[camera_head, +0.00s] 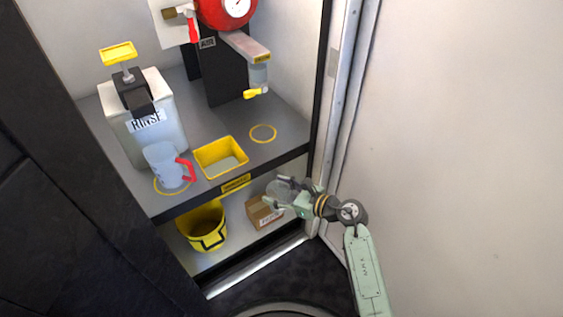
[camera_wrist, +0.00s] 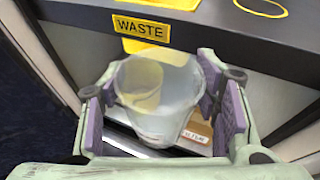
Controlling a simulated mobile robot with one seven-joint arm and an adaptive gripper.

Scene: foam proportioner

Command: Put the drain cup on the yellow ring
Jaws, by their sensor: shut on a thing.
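The drain cup (camera_head: 279,193), a clear cup, is held in my gripper (camera_head: 293,195) in front of the lower shelf, below the counter's front edge. In the wrist view the cup (camera_wrist: 158,118) sits upright-looking between the two purple-padded fingers of my gripper (camera_wrist: 162,96). The yellow ring (camera_head: 263,126) is a bare outline on the counter at the right, below the tap's yellow lever. Part of the ring (camera_wrist: 262,14) shows at the top right of the wrist view. The cup is apart from the ring.
A yellow waste tray (camera_head: 207,170) stands left of the ring. A jug with a red handle (camera_head: 163,160) stands on another yellow ring beside the rinse container (camera_head: 150,125). A yellow bucket (camera_head: 203,232) and a cardboard box (camera_head: 261,212) are on the lower shelf. The cabinet frame (camera_head: 329,100) borders the right.

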